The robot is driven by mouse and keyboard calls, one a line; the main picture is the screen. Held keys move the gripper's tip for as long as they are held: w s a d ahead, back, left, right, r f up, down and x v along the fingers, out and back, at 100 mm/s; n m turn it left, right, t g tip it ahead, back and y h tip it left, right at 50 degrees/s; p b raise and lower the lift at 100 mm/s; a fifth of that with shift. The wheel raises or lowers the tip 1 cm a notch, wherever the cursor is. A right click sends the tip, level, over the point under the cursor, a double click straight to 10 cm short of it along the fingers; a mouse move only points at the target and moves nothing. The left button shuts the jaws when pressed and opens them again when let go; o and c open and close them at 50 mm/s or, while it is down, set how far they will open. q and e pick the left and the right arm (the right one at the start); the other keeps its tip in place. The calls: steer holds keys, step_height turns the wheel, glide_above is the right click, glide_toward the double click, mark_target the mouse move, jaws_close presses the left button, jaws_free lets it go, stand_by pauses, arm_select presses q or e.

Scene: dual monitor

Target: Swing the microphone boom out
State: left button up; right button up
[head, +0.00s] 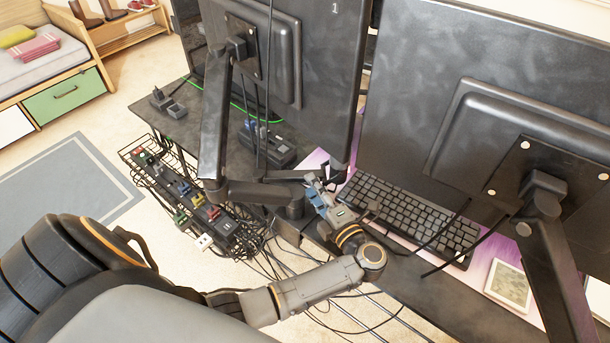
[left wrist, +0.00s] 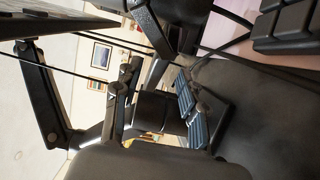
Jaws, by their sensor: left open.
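My left gripper (head: 318,193), with blue-grey finger pads, is open at the desk's near edge, behind the monitors and left of the keyboard. Its pads also show in the left wrist view (left wrist: 191,112). A jointed black arm (head: 262,191) runs low across the desk towards the gripper; I cannot tell whether it is the microphone boom or part of the monitor arm. Thin black parts lie close around the fingertips, and contact is unclear. In the left wrist view a slim jointed black arm (left wrist: 42,100) hangs at the left. No microphone is clearly visible. My right gripper is not in view.
Two monitors (head: 335,70) (head: 480,60) stand on thick arms (head: 213,130) (head: 562,270) close to the gripper. A keyboard (head: 400,210) lies to the right. A cable tray (head: 190,195) with plugs and loose cables hangs below the desk's near edge.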

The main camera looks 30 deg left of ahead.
mark_target(301, 175)
arm_select(q)
steer(key=x, duration=0.2)
steer(key=shift+w+a+r, duration=0.1)
steer(key=shift+w+a, duration=0.05)
steer(key=shift+a, duration=0.15)
steer(key=shift+w+a, duration=0.3)
steer(key=shift+a, duration=0.3)
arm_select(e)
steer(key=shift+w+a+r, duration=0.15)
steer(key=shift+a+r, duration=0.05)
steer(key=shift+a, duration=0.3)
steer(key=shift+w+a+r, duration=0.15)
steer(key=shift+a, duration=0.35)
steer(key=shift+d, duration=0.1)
arm_select(q)
steer(key=shift+c, duration=0.8)
jaws_close()
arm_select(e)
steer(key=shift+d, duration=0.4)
